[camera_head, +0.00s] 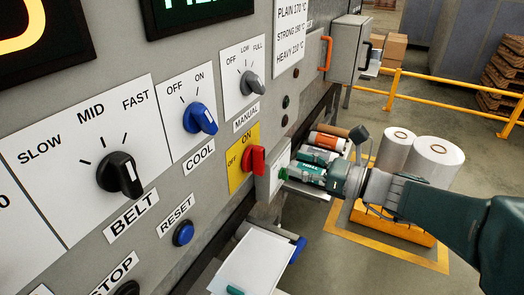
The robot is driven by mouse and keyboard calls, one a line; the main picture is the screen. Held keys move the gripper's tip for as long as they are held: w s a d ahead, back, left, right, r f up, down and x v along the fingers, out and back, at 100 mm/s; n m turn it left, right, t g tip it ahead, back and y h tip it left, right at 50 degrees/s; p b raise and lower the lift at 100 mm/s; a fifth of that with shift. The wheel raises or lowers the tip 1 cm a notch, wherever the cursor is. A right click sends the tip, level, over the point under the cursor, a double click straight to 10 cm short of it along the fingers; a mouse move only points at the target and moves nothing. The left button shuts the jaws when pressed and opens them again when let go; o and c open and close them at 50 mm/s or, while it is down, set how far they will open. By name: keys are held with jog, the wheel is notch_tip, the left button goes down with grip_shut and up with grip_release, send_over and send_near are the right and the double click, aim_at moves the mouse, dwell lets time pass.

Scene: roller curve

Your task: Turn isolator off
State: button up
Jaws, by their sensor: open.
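The isolator is a red rotary handle (254,159) on a yellow plate (237,178) marked OFF at the left and ON at the top. Its handle looks roughly upright, towards ON, though the slanted view makes the exact angle hard to read. My gripper (345,176) is to the right of the handle, clear of it, at the end of my arm coming in from the right. It is open, and nothing is seen held in it. Its fingertips are hard to separate from the cylinders behind.
Printed cylinders (316,155) lie behind my gripper. A paper-topped tray (254,263) stands below.

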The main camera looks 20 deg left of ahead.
aim_at(264, 152)
jog(key=a, duration=0.8)
jog(key=shift+w+a, duration=0.25)
jog(key=shift+w, duration=0.1)
grip_shut()
